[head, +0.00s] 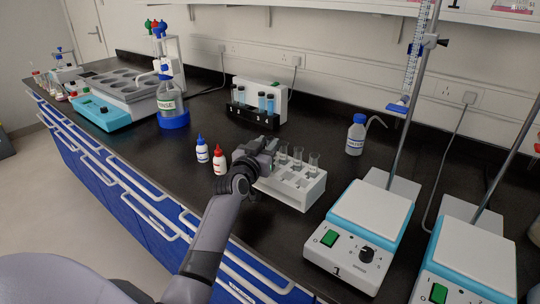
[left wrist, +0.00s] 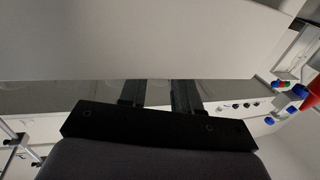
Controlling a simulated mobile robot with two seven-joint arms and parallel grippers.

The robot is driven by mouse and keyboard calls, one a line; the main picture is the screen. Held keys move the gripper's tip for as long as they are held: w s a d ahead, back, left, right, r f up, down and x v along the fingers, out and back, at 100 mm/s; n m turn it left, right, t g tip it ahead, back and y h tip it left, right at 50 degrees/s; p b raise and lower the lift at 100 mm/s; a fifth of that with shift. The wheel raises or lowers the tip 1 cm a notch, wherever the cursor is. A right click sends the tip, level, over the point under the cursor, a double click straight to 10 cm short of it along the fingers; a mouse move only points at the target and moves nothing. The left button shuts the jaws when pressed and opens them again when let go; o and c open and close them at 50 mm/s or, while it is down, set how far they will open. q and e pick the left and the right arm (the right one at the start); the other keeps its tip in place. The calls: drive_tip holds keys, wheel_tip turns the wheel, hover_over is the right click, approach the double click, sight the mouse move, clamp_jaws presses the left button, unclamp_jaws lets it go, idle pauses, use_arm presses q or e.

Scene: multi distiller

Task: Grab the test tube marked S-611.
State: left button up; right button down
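A white rack (head: 296,191) stands on the black bench and holds clear glass test tubes (head: 298,157) upright along its back row. Front holes look empty. I can read no S-611 marking on any tube. My left gripper (head: 268,151) is at the rack's left end, close beside the leftmost visible tube; it hides that end of the rack. In the left wrist view its two dark fingers (left wrist: 158,95) stand apart with a gap, and I see nothing held between them. A pale surface fills the area beyond the fingertips. My right gripper is not in view.
Two small dropper bottles, blue-capped (head: 202,151) and red-capped (head: 220,161), stand left of the gripper. A black rack of blue tubes (head: 253,117) is behind. A wash bottle (head: 356,136) and a stirrer hotplate (head: 368,220) with a stand are to the right.

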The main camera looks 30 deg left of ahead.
use_arm(q)
drive_tip(key=shift+w, duration=0.2)
clamp_jaws()
drive_tip(key=shift+r, duration=0.1)
